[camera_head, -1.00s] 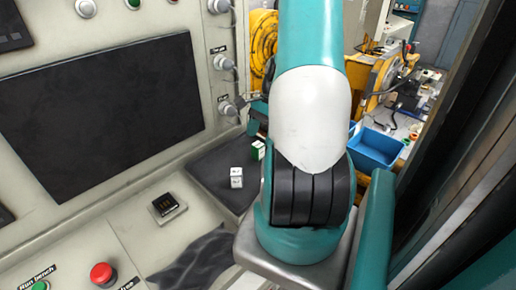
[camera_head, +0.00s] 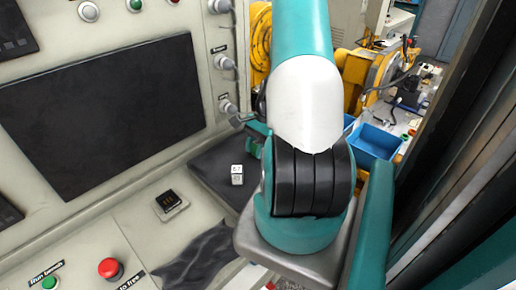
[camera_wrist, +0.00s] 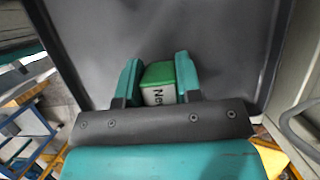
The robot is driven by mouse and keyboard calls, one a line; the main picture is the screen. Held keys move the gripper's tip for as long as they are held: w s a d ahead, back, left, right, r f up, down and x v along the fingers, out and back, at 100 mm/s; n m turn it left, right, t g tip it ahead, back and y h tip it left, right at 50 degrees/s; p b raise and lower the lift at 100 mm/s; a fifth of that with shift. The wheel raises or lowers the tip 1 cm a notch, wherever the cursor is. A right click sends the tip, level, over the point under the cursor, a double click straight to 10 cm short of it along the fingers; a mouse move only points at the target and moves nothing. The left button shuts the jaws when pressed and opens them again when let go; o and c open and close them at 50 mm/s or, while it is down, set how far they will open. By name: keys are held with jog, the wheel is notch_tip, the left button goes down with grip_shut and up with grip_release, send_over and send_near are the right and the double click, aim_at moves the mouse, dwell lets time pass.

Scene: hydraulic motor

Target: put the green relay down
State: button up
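The green relay (camera_wrist: 159,81), a small block with a green top and a white face with dark lettering, sits between the two teal fingers of my gripper (camera_wrist: 157,66) in the wrist view. The fingers are close against its sides, and my gripper looks shut on it. A dark grey flat surface lies beyond the fingers; the gap between the relay and this surface is hard to judge. In the head view my arm hides the green relay. A white relay (camera_head: 237,175) stands on the dark mat (camera_head: 212,172) left of my arm.
The pale console with a black screen (camera_head: 100,110) rises on the left. A small black module (camera_head: 170,203), a red button (camera_head: 109,268) and dark cloth (camera_head: 196,262) are in front. Plugs and cables (camera_head: 227,105) stick out above the mat. A blue bin (camera_head: 372,145) stands behind right.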

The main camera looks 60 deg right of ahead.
aim_at(257, 143)
jog(key=shift+c, duration=0.6)
jog(key=shift+r, duration=0.55)
notch_tip(257, 143, up, 19)
jog(key=b, duration=0.2)
jog(key=shift+b, duration=0.3)
